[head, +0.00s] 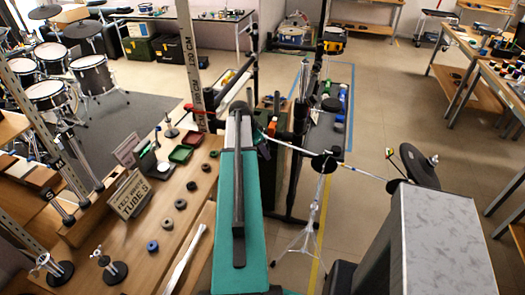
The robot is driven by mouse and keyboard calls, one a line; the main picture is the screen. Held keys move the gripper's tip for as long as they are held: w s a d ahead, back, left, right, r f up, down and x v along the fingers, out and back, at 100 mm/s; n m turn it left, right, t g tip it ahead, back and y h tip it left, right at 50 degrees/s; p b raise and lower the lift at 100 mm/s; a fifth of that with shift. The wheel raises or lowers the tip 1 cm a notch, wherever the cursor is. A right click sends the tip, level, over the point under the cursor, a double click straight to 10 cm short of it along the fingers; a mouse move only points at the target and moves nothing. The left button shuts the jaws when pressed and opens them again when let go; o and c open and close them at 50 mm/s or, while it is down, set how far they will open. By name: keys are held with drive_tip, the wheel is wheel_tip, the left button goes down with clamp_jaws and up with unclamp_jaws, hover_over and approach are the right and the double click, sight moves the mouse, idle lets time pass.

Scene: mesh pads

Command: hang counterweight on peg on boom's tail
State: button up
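A cymbal stand (305,238) with tripod legs stands on the floor right of centre. Its thin boom (357,172) slopes from upper left down to the right, through a dark clamp at the stand's top. A dark cymbal (416,166) is near the boom's right end. The left end of the boom runs in behind the far end of my teal arm, where my gripper (262,132) seems to be. The gripper is small and dark there, and I cannot make out its fingers. I cannot pick out the counterweight or the tail peg for certain.
A wooden bench (150,240) on the left holds a "felt tubes" box (130,194), red and green trays (181,153) and several dark rings. A block with a mottled grey top (440,240) fills the lower right.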

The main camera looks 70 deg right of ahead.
drive_tip(key=o, duration=0.5)
drive_tip(key=shift+r, duration=0.15)
drive_tip(key=shift+f, duration=0.2)
drive_tip(key=shift+a+r, duration=0.1)
drive_tip(key=shift+r, duration=0.1)
drive_tip(key=shift+b+v, duration=1.85)
drive_tip(key=shift+v, duration=4.95)
drive_tip(key=shift+r, duration=0.1)
